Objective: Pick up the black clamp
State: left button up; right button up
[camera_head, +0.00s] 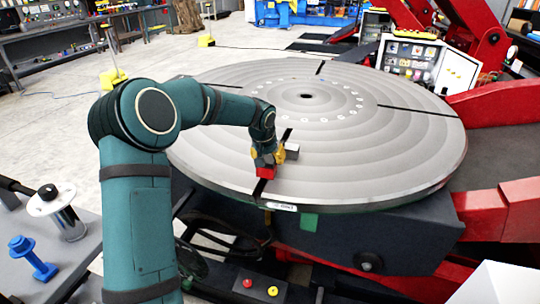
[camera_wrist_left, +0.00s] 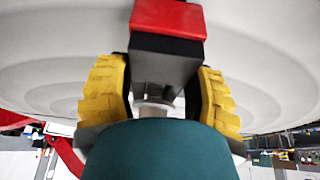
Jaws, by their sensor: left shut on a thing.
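My left gripper (camera_head: 268,158) is over the front part of the round grey turntable (camera_head: 400,150), close to a dark slot. In the left wrist view, its two yellow fingers (camera_wrist_left: 162,84) are on either side of the black clamp (camera_wrist_left: 165,58), shut on it. The clamp is a dark block with a red end (camera_wrist_left: 168,17). In the head view the red end of the clamp (camera_head: 265,172) shows below the fingers; the rest is mostly hidden. I cannot tell whether the clamp touches the turntable. My right gripper is not in view.
Red machine arms (camera_head: 505,215) flank the turntable at right. A control panel (camera_head: 410,58) stands behind it. A side table at lower left holds a blue part (camera_head: 33,258) and a metal cylinder (camera_head: 68,222). Most of the turntable top is clear.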

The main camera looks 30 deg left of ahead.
pick_arm(q)
jog(key=shift+r, duration=0.2)
jog(key=shift+r, duration=0.25)
jog(key=s+d, duration=0.4)
jog(key=s, duration=1.3)
jog(key=shift+s, duration=0.25)
jog(key=shift+s+d, duration=0.15)
jog(key=s+d+b, duration=0.1)
jog(key=s, duration=0.6)
jog(key=shift+s+d, duration=0.2)
jog(key=shift+d, duration=0.2)
dwell(0.7)
jog(key=shift+s, duration=0.25)
dwell(0.6)
